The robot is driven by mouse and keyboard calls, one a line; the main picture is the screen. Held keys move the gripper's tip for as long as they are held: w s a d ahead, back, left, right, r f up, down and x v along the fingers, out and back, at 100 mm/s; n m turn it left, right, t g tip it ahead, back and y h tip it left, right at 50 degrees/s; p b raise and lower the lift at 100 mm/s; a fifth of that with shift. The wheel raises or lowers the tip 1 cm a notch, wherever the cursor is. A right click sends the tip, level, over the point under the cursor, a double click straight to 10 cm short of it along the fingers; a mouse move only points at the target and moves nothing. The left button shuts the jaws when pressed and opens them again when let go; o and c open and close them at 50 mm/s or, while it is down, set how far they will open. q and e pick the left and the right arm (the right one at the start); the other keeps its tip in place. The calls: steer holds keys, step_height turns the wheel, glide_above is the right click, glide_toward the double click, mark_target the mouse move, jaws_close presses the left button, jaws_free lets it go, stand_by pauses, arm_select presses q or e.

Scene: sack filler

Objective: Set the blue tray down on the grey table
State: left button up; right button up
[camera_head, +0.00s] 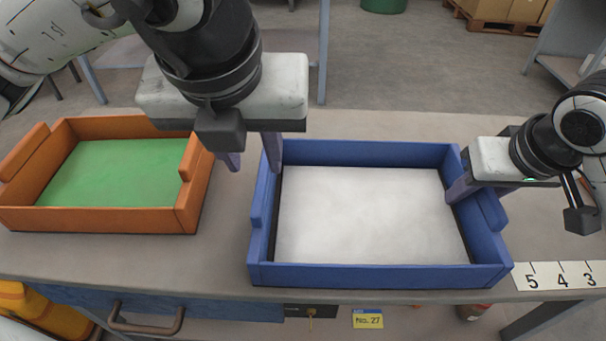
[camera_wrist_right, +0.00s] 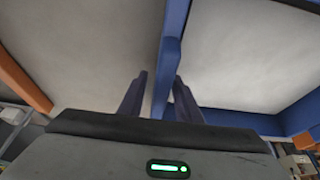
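The blue tray (camera_head: 380,276) has a pale, whitish floor and sits level on the grey table (camera_head: 225,255), its front wall close to the table's front edge. My left gripper (camera_head: 250,160) is open at the tray's left wall, near the back corner. One finger is outside the wall and the other is at its inner side. My right gripper (camera_head: 482,190) is open at the right wall, one finger on each side. The right wrist view shows the blue wall (camera_wrist_right: 173,50) between the two spread fingers (camera_wrist_right: 158,100).
An orange tray (camera_head: 110,218) with a green floor stands on the table to the left, with a gap to the blue tray. A number strip (camera_head: 560,275) lies at the front right. A drawer handle (camera_head: 145,325) and a yellow label (camera_head: 368,320) are below the front edge.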

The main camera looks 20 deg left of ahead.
arm_select(q)
steer(key=shift+s+r, duration=0.1)
steer(key=shift+r, duration=0.1)
arm_select(e)
steer(key=shift+r, duration=0.45)
steer(key=v, duration=1.1)
steer(key=shift+s+d, duration=0.1)
steer(key=shift+s, duration=0.15)
steer(key=shift+o, duration=0.4)
arm_select(q)
steer(key=shift+r+p, duration=0.75)
arm_select(e)
steer(key=shift+r, duration=0.1)
arm_select(q)
steer(key=shift+f, duration=0.1)
